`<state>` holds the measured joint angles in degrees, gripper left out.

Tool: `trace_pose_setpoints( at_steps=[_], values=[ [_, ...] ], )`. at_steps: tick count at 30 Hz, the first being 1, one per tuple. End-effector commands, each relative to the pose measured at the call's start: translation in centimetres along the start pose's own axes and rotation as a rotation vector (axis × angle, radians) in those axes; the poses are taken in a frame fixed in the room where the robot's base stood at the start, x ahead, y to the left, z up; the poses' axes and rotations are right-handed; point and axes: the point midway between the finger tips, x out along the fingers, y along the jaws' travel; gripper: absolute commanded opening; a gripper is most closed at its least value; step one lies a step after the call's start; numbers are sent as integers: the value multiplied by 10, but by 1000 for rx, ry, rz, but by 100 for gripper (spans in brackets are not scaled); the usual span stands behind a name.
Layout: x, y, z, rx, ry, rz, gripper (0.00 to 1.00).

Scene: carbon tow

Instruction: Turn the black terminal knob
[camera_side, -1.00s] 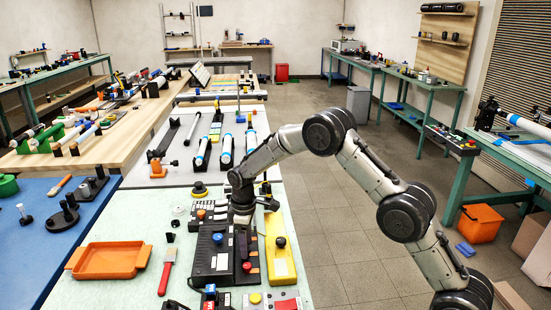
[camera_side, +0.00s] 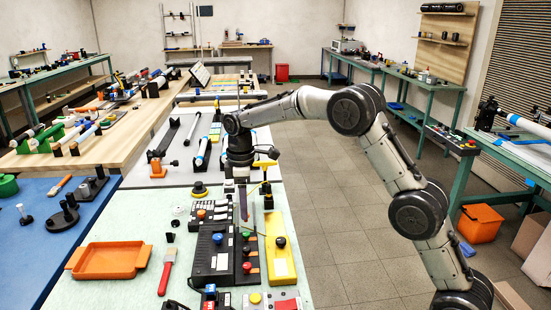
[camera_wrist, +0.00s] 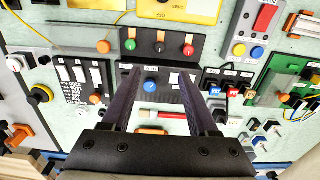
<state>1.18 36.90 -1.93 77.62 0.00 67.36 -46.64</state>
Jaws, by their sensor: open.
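A black terminal panel (camera_wrist: 110,40) with three small knobs in a row lies at the top middle of the wrist view. In the side view my gripper (camera_side: 256,206) hangs fingers down, behind and above the panel.
A blue-knobbed black box (camera_side: 212,262) stands left of the panel and a yellow box (camera_side: 279,262) right of it. A yellow T-shaped handle (camera_side: 265,164) stands close to my gripper. An orange tray (camera_side: 108,260) and a red brush (camera_side: 166,272) lie left.

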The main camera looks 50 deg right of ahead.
Motion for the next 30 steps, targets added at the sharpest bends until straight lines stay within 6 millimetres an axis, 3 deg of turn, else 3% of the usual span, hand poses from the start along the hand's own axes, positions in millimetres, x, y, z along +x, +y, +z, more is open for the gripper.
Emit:
trace_pose_setpoints(
  at_steps=[15,30],
  values=[
    [-90,-20,16,-3,105,110,60],
    [-152,-66,58,37,183,184,60]
  ],
)
